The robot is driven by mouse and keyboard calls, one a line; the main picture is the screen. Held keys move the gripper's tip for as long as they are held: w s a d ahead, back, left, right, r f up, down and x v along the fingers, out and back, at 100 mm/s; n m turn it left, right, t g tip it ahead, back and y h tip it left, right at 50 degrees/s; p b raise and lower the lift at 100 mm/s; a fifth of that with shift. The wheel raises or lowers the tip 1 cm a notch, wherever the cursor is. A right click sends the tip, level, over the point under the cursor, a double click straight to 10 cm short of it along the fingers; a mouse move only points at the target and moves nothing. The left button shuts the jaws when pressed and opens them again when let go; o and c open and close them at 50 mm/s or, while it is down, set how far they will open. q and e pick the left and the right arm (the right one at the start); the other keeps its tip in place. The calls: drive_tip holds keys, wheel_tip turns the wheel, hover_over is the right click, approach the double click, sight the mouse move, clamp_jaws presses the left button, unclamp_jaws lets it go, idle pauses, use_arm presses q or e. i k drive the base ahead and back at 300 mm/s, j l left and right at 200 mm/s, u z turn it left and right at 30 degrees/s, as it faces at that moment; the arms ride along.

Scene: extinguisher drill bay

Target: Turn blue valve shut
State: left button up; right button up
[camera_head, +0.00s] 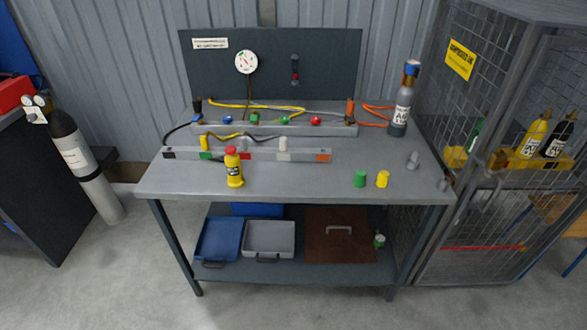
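A grey workbench (300,185) stands in the middle of the head view. A small round blue knob (228,119) sits on the left part of the rear grey rail (335,130). A smaller blue piece (197,119) is at the rail's left end, by a black fitting. A grey cylinder (397,122) with a blue top (411,68) stands at the bench's back right. I cannot tell from the picture which blue part is the valve, or whether it is open or shut. Neither of my grippers is in view.
A front rail (220,155) and hoses cross the bench. A mesh cage (480,215) borders the right. The bench's front centre is clear.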

sight(226, 119)
drive_tip(key=i+j+z, duration=0.2)
drive_tip(key=j, duration=0.3)
drive_tip(key=i+j+z, duration=0.2)
drive_tip(key=j, duration=0.3)
drive_tip(key=j+z, duration=0.15)
drive_tip(key=j, duration=0.4)
drive_tip(key=i+j+z, duration=0.2)
drive_tip(key=j, duration=0.35)
drive_tip(key=k+l, duration=0.05)
drive_tip(key=k, duration=0.05)
